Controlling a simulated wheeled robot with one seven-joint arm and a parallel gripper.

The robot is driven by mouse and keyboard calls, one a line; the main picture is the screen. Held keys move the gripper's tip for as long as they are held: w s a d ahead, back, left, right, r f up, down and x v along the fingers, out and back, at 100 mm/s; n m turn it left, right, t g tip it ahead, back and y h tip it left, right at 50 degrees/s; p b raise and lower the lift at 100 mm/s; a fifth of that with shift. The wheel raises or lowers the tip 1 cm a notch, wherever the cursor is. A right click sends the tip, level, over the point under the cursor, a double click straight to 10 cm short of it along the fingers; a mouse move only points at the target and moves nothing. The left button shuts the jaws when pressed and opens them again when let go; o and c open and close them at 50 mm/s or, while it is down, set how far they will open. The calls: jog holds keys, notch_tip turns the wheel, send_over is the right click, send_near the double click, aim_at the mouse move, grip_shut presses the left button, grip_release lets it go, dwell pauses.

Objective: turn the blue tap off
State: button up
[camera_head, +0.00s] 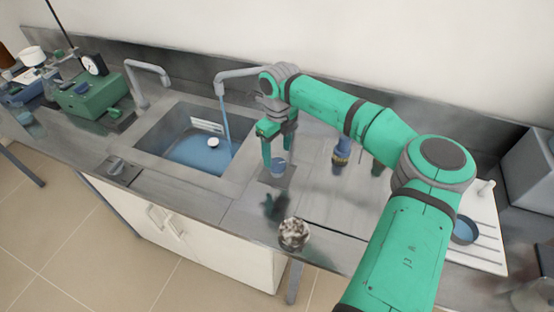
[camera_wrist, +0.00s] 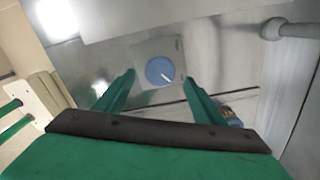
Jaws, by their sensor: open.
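The blue tap knob (camera_head: 278,167) sits on a square grey plate on the worktop, right of the sink. In the wrist view the knob (camera_wrist: 160,71) is a blue disc with a short white line pointing to the lower right. A stream of blue water (camera_head: 227,122) falls from the right spout (camera_head: 240,74) into the sink. My gripper (camera_head: 278,153) points down at the knob, open and empty. In the wrist view its fingertips (camera_wrist: 160,78) lie on either side of the knob. I cannot tell whether they are above it or level with it.
The sink (camera_head: 160,135) holds blue water and a small white object. A grey knob (camera_head: 115,165) serves the left spout (camera_head: 148,66). A mottled round object (camera_head: 294,233) stands near the front edge.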

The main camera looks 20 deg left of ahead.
aim_at(277, 162)
jog(key=shift+w+a+f, duration=0.1)
jog(key=shift+a+f, duration=0.05)
jog(key=shift+f, duration=2.05)
jog(key=c, duration=0.4)
jog(key=shift+a, duration=0.1)
jog(key=c, duration=0.7)
jog(key=shift+o, duration=0.2)
